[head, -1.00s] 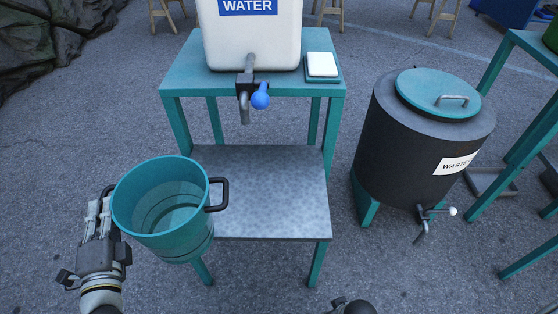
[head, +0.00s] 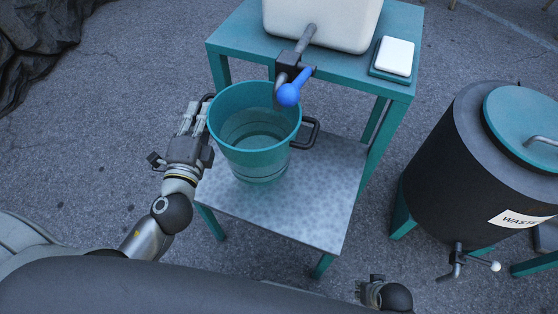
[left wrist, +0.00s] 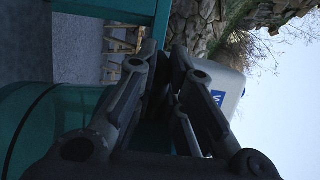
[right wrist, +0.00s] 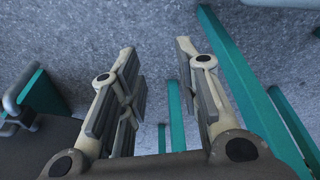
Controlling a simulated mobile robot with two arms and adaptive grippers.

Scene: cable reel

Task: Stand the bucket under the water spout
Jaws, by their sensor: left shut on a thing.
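The teal bucket (head: 250,160) is upright and looks empty, over the lower grey shelf (head: 318,205) of the teal stand. I cannot tell whether its base touches the shelf. My left gripper (head: 203,115) is shut on the bucket's left handle; the bucket wall (left wrist: 60,115) fills the lower left of the left wrist view. The water spout (head: 281,88) with its blue tap knob (head: 290,94) overlaps the bucket's back right rim in the head view. My right gripper (head: 372,284) is low in the head view; its fingers are apart and empty in the right wrist view (right wrist: 158,55).
The white water tank (head: 325,20) stands on the upper shelf, with a white block in a teal dish (head: 393,57) beside it. A dark waste barrel (head: 450,160) with its own tap stands to the right. Open ground lies to the left.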

